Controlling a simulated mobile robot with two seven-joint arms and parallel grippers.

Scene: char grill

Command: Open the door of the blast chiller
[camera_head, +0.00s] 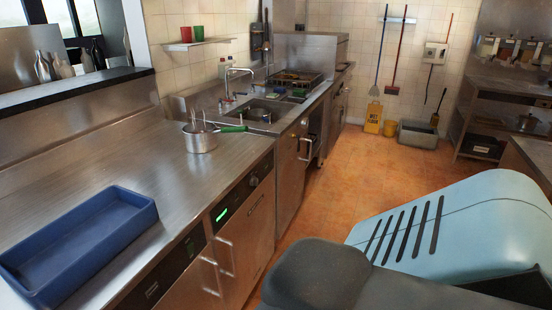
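Steel under-counter units with dark control strips line the front of the left counter. One unit has a lit green display (222,213), and its steel door (245,240) looks shut. Another dark panel (165,275) with a small label sits nearer, at the bottom. Vertical bar handles (226,257) show at the door edges. No readable name shows which unit is the blast chiller. Neither of my grippers is in view. A large light-blue slotted part and a dark rounded part of mine fill the lower right and hide the floor there.
A blue tray (105,200) and a steel pot (200,138) with a green handle stand on the counter. A sink (262,110) lies beyond. The orange tiled floor (335,190) is clear in the aisle. A yellow wet-floor sign (373,118) stands at the back wall.

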